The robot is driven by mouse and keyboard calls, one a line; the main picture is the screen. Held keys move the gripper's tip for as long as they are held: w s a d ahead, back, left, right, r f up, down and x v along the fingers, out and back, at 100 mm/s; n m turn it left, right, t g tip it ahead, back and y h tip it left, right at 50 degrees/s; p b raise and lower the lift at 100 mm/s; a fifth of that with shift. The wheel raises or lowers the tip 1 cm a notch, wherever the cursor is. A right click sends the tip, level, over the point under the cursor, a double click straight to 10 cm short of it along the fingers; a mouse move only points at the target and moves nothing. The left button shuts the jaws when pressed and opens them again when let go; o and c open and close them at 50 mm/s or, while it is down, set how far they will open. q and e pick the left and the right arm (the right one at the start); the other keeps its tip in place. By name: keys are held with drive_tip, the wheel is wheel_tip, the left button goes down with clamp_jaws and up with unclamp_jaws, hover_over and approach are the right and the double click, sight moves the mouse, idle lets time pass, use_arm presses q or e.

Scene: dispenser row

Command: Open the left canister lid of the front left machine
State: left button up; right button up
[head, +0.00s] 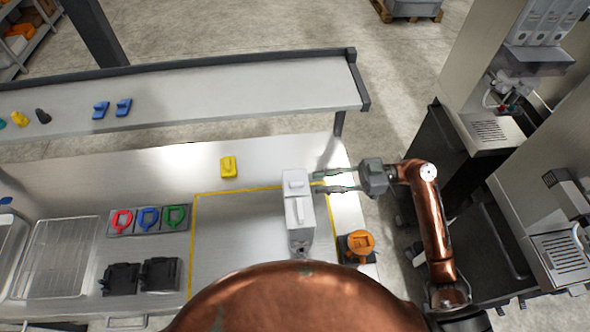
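A white canister-like box (299,211) with a raised grip on top stands on the worktop, at the right of a yellow-outlined area. My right gripper (319,182) reaches in from the right, its two fingers apart and pointing at the upper right side of this box. I cannot tell whether the fingertips touch it. A dispensing machine (484,75) stands at the upper right with several white canisters (546,22) on top. Another machine (535,215) is at the right edge, its top cut off. I cannot tell which is the front left machine. My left gripper is not in view.
An orange object (360,243) stands right of the white box. A yellow piece (228,167) lies behind the yellow outline. Coloured holders (148,219), black blocks (160,274) and a wire rack (62,258) are at left. A raised shelf (230,100) runs along the back.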

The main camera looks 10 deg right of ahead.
sight(297, 183)
drive_tip(key=a, duration=0.1)
drive_tip(key=a+p, duration=0.1)
drive_tip(key=a, duration=0.2)
drive_tip(key=shift+s+a+r, duration=0.1)
drive_tip(key=shift+a+r, duration=0.15)
drive_tip(key=shift+a+p, duration=0.6)
drive_tip(key=shift+a, duration=0.55)
drive_tip(key=shift+a+f, duration=0.1)
drive_tip(key=shift+a, duration=0.45)
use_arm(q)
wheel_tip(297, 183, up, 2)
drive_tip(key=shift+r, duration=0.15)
use_arm(e)
drive_tip(key=shift+c, duration=0.7)
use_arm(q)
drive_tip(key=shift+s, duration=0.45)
use_arm(e)
clamp_jaws()
